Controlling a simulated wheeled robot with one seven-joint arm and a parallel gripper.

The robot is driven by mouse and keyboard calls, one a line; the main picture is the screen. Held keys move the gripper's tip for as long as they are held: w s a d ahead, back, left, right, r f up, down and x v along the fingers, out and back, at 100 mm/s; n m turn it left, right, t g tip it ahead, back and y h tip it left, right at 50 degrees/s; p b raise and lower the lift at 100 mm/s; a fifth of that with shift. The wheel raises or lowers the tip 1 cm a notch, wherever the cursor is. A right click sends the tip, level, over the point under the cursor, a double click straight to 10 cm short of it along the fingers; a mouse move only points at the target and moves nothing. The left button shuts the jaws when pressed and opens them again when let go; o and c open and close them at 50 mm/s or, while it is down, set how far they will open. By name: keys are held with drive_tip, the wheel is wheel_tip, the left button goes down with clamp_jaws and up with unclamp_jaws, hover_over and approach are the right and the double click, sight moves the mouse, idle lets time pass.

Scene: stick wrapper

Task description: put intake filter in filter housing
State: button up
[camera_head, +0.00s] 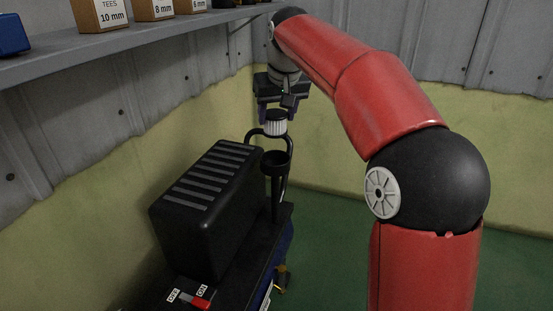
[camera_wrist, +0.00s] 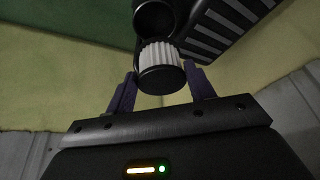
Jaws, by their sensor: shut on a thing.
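The intake filter (camera_head: 276,125) is a small white pleated cylinder with black ends. It also shows in the wrist view (camera_wrist: 160,56), its black end cap facing the camera. My gripper (camera_wrist: 160,92) is shut on the filter, a purple finger on each side. In the head view my gripper (camera_head: 277,110) points down with the filter below it. The filter housing (camera_head: 275,163) is a black open cup on a post, just below the filter. Its dark round opening also shows in the wrist view (camera_wrist: 154,18). The filter appears above the rim, apart from it.
A black ribbed machine box (camera_head: 205,205) stands left of the housing, with a curved pipe between them. A red switch (camera_head: 202,303) sits at its front. A shelf (camera_head: 120,50) with small boxes runs along the upper left wall. Green floor is clear on the right.

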sight(284, 115)
wheel_tip(284, 115, down, 10)
drive_tip(key=shift+b, duration=1.25)
drive_tip(key=o, duration=1)
drive_tip(key=shift+c, duration=0.2)
drive_tip(key=p+v, duration=0.2)
drive_tip(key=v, duration=1)
drive_tip(key=shift+p, duration=0.4)
drive_tip(key=s+d+f+m, duration=0.1)
drive_tip(key=s+d+f, duration=0.2)
drive_tip(key=s, duration=0.6)
drive_tip(key=s+d+f+m+t, duration=0.1)
drive_tip(key=s+d+f, duration=0.3)
drive_tip(key=s+f, duration=0.3)
drive_tip(key=s+d+f+m+h, duration=0.1)
drive_tip(key=s+d+f, duration=0.3)
drive_tip(key=s, duration=0.8)
drive_tip(key=shift+s+f, duration=0.25)
drive_tip(key=shift+f, duration=0.6)
wheel_tip(284, 115, up, 7)
drive_tip(key=p, duration=0.7)
drive_tip(key=shift+r, duration=0.25)
